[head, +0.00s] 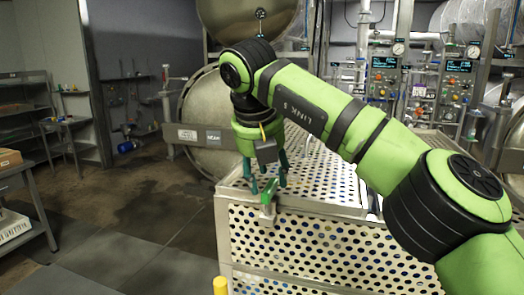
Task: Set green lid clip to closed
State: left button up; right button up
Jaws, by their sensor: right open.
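The green lid clip (269,190) is a small green bar at the front top edge of a white perforated crate (325,246). It appears tilted up from a small pale bracket below it. My right gripper (268,181) points down just above the crate's edge. Its teal fingers are spread, with the clip in front of or between them; I cannot tell whether they touch it. The fingers partly overlap the clip in the picture. My left gripper is not in view.
A round steel autoclave vessel (205,112) stands behind the crate. Control panels with gauges (384,80) line the back right. The floor at left is clear up to a table (38,208) and shelves.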

jog(key=v, duration=0.9)
jog(key=shift+s+r, duration=0.25)
jog(key=shift+r, duration=0.1)
jog(key=shift+a, duration=0.1)
